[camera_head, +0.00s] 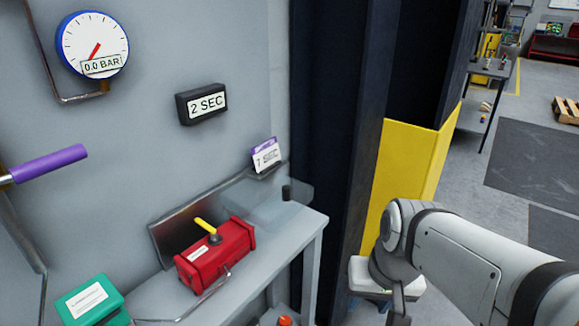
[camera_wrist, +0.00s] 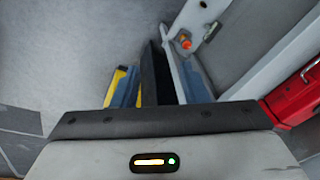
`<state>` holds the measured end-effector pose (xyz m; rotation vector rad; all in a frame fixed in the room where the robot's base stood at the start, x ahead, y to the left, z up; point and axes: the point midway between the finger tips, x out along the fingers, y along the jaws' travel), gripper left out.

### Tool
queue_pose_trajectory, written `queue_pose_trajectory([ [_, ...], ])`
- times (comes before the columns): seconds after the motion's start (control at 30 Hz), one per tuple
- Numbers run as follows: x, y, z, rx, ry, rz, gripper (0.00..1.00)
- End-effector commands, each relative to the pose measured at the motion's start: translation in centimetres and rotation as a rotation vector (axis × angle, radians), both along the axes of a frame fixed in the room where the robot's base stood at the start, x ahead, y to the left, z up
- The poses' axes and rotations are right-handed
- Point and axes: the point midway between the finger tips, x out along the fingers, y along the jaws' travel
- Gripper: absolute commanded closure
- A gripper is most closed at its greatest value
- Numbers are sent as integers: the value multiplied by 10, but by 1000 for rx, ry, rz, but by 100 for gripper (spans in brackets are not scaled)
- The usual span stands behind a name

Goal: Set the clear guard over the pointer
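The red actuator (camera_head: 215,255) lies on the grey bench, with a yellow pointer (camera_head: 206,226) on a dark hub on top. The clear guard (camera_head: 283,212) looks like a see-through box with a dark knob (camera_head: 287,192); it stands on the bench to the right of the actuator, apart from it. My gripper (camera_head: 398,300) hangs low at the right, off the bench and in front of the yellow column base; its fingers are mostly hidden. Part of a red body, apparently the actuator (camera_wrist: 295,97), shows at the right edge of the wrist view.
A green box (camera_head: 90,300) stands at the lower left. A purple-handled lever (camera_head: 48,164), a gauge (camera_head: 92,44) and a "2 SEC" display (camera_head: 202,104) are on the wall. A "1 SEC" card (camera_head: 266,156) stands behind the guard. A dark column (camera_head: 330,120) rises beside the bench.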

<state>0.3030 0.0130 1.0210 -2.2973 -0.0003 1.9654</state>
Motion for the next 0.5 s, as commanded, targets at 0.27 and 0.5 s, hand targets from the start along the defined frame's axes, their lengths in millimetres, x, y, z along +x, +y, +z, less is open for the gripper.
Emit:
queue_pose_trajectory([
  [0.27, 34, 70, 1, 524, 410, -505, 60],
  [0.5, 121, 106, 32, 1055, 785, -955, 60],
])
